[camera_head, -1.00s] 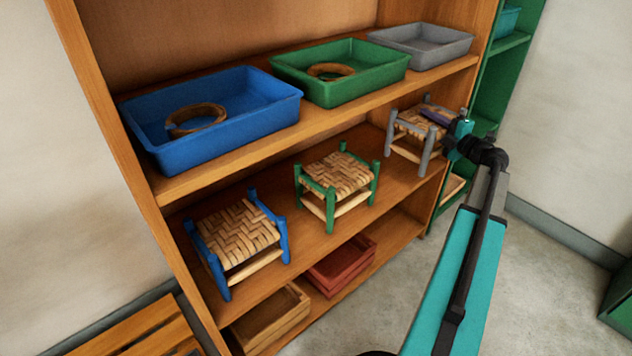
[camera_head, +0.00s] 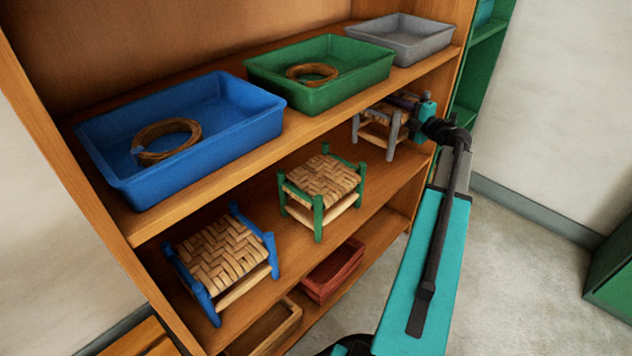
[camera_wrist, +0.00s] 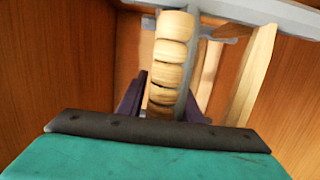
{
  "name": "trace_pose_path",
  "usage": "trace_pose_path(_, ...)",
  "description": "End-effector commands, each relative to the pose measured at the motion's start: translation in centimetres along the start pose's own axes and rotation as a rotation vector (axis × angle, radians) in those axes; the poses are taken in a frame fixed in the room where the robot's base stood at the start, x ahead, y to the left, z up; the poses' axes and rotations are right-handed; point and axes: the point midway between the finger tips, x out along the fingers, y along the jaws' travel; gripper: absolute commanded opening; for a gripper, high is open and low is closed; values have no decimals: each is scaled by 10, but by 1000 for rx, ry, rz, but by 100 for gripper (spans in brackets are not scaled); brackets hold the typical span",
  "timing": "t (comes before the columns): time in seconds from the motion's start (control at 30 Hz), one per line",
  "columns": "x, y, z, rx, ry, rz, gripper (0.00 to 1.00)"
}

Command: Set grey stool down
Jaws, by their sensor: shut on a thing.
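The grey stool (camera_head: 393,137) has grey posts and a woven seat. In the head view it is upright in the right part of the middle shelf bay, partly hidden by the upper shelf. I cannot tell whether its feet touch the shelf board. My gripper (camera_head: 410,100) reaches in from the right, shut on the stool's near side at seat height. In the wrist view the purple fingers of my gripper (camera_wrist: 165,105) straddle a grey rail with pale woven strands (camera_wrist: 172,50); the fingertips are partly hidden.
A green stool (camera_head: 318,215) and a blue stool (camera_head: 270,255) stand to the left on the middle shelf (camera_head: 330,245). Blue (camera_head: 200,160), green (camera_head: 340,95) and grey (camera_head: 405,55) trays sit on the upper shelf, close above the grey stool. A red crate (camera_head: 325,285) is below.

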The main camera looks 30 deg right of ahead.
Motion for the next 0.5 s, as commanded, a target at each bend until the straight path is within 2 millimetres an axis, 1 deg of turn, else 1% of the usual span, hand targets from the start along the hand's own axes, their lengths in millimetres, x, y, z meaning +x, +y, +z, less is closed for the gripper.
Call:
trace_pose_path(0.07, -2, 0, 2, 0, -2, 2, 0)
trace_pose_path(0.17, -3, -5, 4, 1, -5, 2, 0)
trace_pose_path(0.5, -5, -45, 5, 1, -7, 1, 0)
